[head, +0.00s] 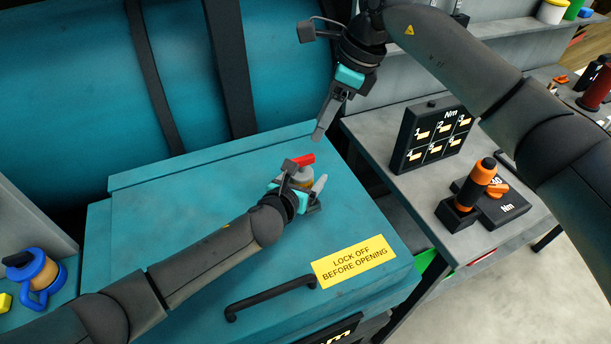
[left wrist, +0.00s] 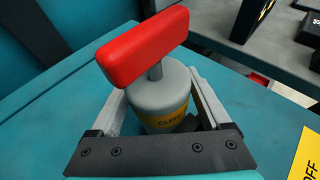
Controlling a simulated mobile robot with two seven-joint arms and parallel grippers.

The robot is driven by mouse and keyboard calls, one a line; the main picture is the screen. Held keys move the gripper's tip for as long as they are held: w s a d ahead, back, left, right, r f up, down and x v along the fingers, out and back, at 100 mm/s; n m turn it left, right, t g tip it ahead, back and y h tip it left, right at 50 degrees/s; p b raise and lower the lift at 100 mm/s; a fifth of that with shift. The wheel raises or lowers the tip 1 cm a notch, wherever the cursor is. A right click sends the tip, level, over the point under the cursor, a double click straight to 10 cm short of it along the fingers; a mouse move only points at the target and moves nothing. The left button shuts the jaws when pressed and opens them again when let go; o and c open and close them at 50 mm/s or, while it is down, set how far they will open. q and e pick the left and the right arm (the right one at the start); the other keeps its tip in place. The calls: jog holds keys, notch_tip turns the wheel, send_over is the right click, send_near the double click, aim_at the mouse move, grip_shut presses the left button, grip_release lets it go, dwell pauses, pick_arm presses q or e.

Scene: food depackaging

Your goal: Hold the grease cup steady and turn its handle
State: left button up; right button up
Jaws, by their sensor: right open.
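The grease cup (left wrist: 160,98) is a grey cylinder with a yellow label, standing on the teal housing; it also shows in the head view (head: 307,184). Its red T-shaped handle (left wrist: 145,46) sits on a short stem on top and runs obliquely across the left wrist view. My left gripper (head: 305,187) has its fingers on both sides of the cup body, below the handle, and they appear to touch it. My right gripper (head: 322,125) is open and empty, above and a little right of the cup, with its fingers pointing down. It is apart from the handle.
The teal housing (head: 160,240) carries a yellow warning label (head: 353,261) and a black bar handle (head: 270,297). On the grey bench (head: 400,185) at right stand a black torque panel (head: 432,137) and an orange-black tool (head: 475,185). A blue-handled cup (head: 40,275) is at far left.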

aim_at(301, 158)
pick_arm(q)
grip_shut()
dwell(0.4)
pick_arm(e)
jog(key=shift+c, duration=0.2)
jog(key=shift+a, duration=0.1)
jog(key=w+a+r+n+g+h, duration=0.1)
jog(key=a+r+n+h, duration=0.25)
jog(key=n, duration=0.35)
notch_tip(301, 158, down, 12)
jog(key=shift+a+f, duration=0.15)
jog(key=shift+f, duration=0.1)
jog(key=shift+c, duration=0.3)
grip_shut()
dwell(0.3)
